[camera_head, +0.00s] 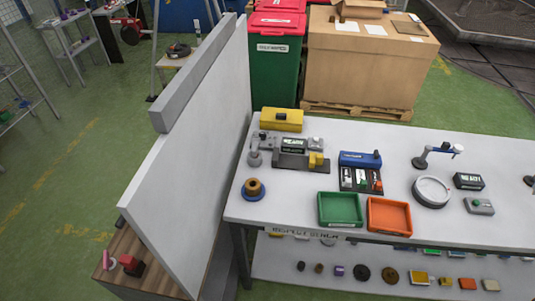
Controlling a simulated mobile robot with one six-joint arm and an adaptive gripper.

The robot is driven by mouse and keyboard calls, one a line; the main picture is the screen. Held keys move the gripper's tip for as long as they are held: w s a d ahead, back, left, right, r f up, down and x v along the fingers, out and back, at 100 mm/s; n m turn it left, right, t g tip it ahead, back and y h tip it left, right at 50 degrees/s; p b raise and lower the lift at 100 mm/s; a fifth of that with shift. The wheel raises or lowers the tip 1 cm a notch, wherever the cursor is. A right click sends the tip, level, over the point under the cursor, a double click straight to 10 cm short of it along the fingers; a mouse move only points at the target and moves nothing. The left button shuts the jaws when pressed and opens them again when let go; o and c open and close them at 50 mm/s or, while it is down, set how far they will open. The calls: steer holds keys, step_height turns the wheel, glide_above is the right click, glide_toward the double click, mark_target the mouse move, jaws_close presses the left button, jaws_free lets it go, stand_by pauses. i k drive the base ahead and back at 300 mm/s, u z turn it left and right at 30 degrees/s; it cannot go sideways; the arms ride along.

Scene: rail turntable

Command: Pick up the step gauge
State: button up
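No thing in view can be surely made out as the step gauge. On the white bench (300,212), a long dark grey fixture (290,162) with a small display and a yellow block lies at the back left. A yellow block-shaped case (281,119) stands behind it. An open blue-lidded case (360,160) with small pieces is to its right. My gripper is not in view.
A green tray (340,224) and an orange tray (389,231) sit at the bench's front edge. A brown stacked round piece (254,187) stands near the left corner. A lower shelf (390,289) holds several small parts. A tall white panel (195,150) borders the left.

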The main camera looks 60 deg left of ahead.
mark_target(253, 152)
steer(key=z, duration=0.1)
steer(key=k, duration=1.3)
steer(key=u, duration=1.85)
steer(key=i, duration=0.85)
steer(key=z, duration=0.15)
